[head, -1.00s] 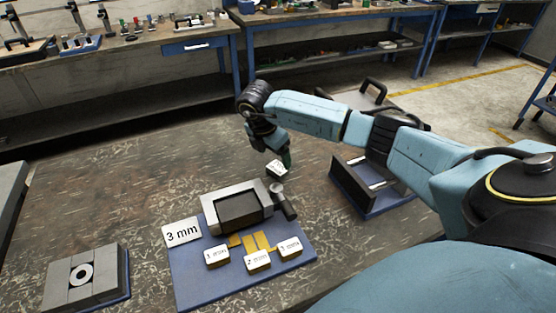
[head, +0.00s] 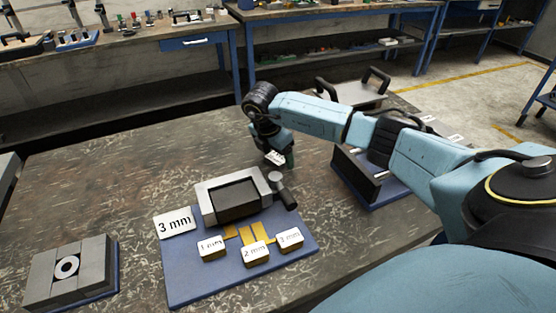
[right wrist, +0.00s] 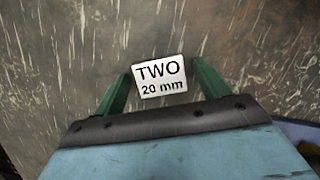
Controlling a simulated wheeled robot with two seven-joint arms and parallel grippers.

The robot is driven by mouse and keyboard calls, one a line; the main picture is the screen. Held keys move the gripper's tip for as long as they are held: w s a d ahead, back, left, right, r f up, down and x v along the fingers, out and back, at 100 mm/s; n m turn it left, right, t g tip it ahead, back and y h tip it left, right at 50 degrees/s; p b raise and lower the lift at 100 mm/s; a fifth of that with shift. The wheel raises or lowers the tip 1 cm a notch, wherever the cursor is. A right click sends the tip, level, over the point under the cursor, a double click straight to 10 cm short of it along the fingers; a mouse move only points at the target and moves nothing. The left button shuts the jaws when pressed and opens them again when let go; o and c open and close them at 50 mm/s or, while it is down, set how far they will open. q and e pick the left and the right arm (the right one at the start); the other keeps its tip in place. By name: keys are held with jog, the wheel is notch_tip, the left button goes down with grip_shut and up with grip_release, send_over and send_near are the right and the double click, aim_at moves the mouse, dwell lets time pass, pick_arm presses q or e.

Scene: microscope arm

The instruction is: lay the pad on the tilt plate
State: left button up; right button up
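A small white-topped block (head: 274,157) is labelled "TWO 20 mm" in the right wrist view (right wrist: 160,77). It sits just behind a grey metal frame (head: 206,204) with a dark recess. My right gripper (head: 278,163) is over this block. In the right wrist view its green fingers (right wrist: 160,80) stand apart on either side of the label, with a narrow gap at each side. Whether this block is the pad is not shown. Which fixture is the tilt plate I cannot tell. My left gripper is not in view.
A blue board (head: 190,283) bears the frame, a dark cylinder (head: 284,191), a "3 mm" card (head: 175,223) and tagged blocks marked 1 (head: 212,248), 2 (head: 256,253) and 3 mm (head: 289,240). A ringed grey block (head: 67,267) stands left; a dark blue-based fixture (head: 358,178) stands right.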

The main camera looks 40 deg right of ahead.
jog(key=shift+f, duration=0.2)
jog(key=c, duration=1.3)
